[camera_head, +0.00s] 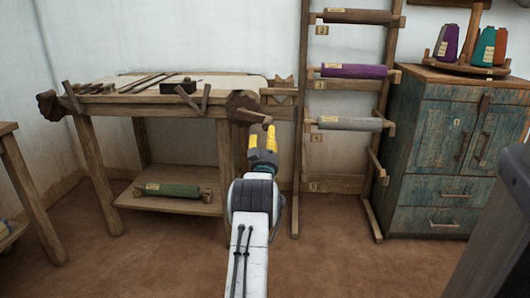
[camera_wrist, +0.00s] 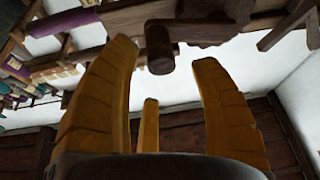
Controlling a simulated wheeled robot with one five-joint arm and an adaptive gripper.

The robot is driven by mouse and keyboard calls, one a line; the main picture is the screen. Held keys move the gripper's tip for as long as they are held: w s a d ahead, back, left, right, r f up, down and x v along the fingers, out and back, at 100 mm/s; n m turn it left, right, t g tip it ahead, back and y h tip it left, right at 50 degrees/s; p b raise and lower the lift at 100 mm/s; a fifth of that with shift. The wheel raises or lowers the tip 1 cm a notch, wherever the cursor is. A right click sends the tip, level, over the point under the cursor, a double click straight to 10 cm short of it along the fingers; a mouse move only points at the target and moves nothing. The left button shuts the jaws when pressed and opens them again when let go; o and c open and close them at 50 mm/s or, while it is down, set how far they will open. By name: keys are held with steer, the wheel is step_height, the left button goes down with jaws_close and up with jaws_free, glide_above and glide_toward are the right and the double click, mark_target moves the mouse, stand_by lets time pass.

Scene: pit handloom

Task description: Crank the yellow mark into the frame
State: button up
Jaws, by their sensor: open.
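The loom (camera_head: 125,100) is a wooden table-like frame with a pale sheet on top, against the back wall. A dark round beam end (camera_head: 240,104) sits at its right corner, with a wooden crank (camera_head: 254,115) reaching right from it. My gripper (camera_head: 262,138) has yellow fingers pointing up, just below the crank. In the wrist view my gripper (camera_wrist: 165,58) is open, and a dark peg-like crank handle (camera_wrist: 159,50) shows between its fingertips. I cannot tell whether they touch. I cannot make out a yellow mark on the loom.
A rack (camera_head: 301,150) with several cloth rolls stands right of the loom. A blue-green cabinet (camera_head: 435,207) with thread cones is farther right. A green roll (camera_head: 172,190) lies on the loom's lower shelf. The floor in front is clear.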

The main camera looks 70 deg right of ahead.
steer(key=v, duration=0.6)
steer(key=shift+o, duration=0.2)
